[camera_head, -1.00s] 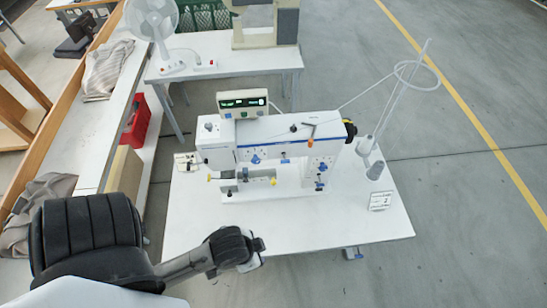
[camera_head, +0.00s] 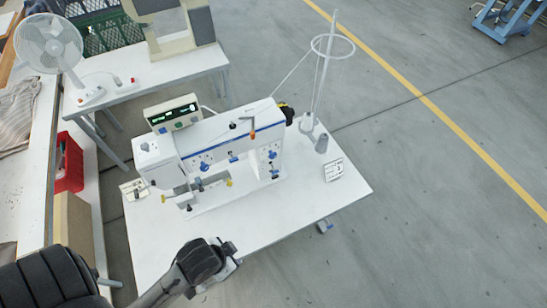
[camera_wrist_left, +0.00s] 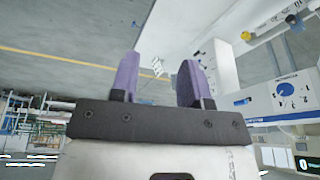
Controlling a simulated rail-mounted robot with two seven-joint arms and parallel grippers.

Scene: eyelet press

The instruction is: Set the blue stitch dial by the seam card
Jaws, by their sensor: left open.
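A white machine (camera_head: 215,145) stands on a white table. A blue dial (camera_head: 204,166) sits on its front face; in the left wrist view the dial (camera_wrist_left: 284,90) is at the right, printed marks beside it. Its setting is too small to read. A printed white card (camera_head: 333,169), perhaps the seam card, is at the table's right; it shows small between my fingers in the left wrist view (camera_wrist_left: 160,67). My left gripper (camera_wrist_left: 157,78) is open and empty, its purple fingers apart, clear of the dial. In the head view my left wrist is over the table's front edge. My right gripper is not in view.
A green-lit display box (camera_head: 172,113) tops the machine. Another small card or plate (camera_head: 133,189) lies left of it. A thread stand (camera_head: 322,80) rises at the back right. Yellow (camera_head: 228,183) and blue knobs stick out from the machine. The front of the table (camera_head: 270,215) is clear.

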